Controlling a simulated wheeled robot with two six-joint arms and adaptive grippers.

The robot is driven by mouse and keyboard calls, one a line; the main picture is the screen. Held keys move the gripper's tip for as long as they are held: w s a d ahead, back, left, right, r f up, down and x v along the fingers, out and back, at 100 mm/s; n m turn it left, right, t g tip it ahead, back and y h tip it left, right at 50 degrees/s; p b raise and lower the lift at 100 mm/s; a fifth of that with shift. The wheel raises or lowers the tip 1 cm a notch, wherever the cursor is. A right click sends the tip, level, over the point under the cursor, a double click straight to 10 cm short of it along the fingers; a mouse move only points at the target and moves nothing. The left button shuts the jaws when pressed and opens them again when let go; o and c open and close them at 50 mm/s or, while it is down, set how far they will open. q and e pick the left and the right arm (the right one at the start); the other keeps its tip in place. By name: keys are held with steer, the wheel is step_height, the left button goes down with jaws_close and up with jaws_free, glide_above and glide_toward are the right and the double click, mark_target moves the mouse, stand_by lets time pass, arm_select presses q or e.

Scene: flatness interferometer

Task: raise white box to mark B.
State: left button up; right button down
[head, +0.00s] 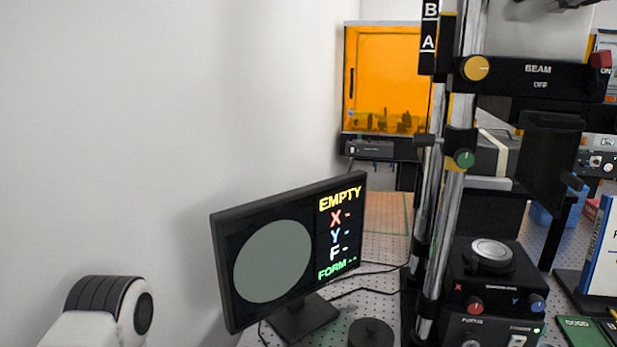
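Mark B (430,9) is a white letter on a black strip at the top of the upright metal column (455,200). Mark A (428,42) is just below it. A black housing labelled BEAM and OFF (540,82) is on the column, slightly below mark A, with a yellow knob (476,68) at its left end and a red part (600,60) at its right. A lower clamp has a green knob (464,158). Neither of my grippers shows; only part of my arm is at the lower left.
A monitor (290,250) reading EMPTY stands left of the column. A round black object (370,332) is in front of it. A black stage (492,275) with a round disc sits at the column's foot, above red and blue knobs. An orange-windowed enclosure (385,75) is behind.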

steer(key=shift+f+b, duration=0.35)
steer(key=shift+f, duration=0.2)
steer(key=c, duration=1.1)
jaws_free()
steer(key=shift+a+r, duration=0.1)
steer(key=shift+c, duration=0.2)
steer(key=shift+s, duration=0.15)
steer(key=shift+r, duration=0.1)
